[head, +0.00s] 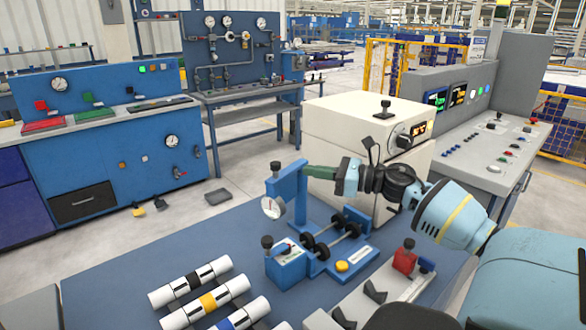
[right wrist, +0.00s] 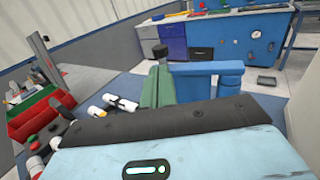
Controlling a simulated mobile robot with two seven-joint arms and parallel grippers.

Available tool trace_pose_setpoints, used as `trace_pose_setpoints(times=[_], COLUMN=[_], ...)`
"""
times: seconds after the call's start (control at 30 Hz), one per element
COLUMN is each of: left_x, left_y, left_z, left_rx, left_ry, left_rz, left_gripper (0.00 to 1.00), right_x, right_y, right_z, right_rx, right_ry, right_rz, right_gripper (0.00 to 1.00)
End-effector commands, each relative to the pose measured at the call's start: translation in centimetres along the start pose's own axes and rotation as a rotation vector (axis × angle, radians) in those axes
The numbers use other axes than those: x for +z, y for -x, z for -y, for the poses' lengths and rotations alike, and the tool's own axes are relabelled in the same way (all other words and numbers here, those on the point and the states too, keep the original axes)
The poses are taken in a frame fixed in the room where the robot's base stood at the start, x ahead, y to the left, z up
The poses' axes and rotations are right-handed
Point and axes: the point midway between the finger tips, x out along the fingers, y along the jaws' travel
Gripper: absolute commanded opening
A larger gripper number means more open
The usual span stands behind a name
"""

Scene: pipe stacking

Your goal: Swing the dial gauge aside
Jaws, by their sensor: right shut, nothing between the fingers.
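The dial gauge (head: 272,207) has a round white face and hangs from the end of a blue swing arm (head: 289,180) on a blue post. The post rises from a blue roller fixture (head: 323,248) on the table. My right gripper (head: 310,171) comes in from the right, its green fingers shut and empty. Its fingertips are right beside the top of the blue post; I cannot tell if they touch. In the right wrist view the green fingers (right wrist: 157,88) stand next to a blue bar (right wrist: 205,74). My left gripper is not in view.
White pipes with black, yellow and blue bands (head: 209,300) lie at the table's front left. A cream box (head: 345,125) with a display stands behind the fixture. A grey rail with a red block (head: 404,260) is at right. The blue table (head: 150,255) is bare left of the gauge.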

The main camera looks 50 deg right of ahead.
Motion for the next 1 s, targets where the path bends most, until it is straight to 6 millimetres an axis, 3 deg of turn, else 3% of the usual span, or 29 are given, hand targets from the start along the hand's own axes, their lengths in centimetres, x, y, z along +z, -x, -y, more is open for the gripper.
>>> trace_pose_setpoints(times=[0.5,1.0], left_x=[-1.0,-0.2], left_y=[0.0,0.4], left_z=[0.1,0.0], left_rx=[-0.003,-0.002], left_ry=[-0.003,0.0], left_rz=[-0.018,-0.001], left_gripper=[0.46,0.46], right_x=[0.2,-0.1], right_y=[-4.9,-5.6], right_z=[0.1,0.0], right_rx=[-0.002,-0.001], right_ry=[0.0,0.0], right_rz=[0.003,-0.001], right_gripper=[0.0,0.0])
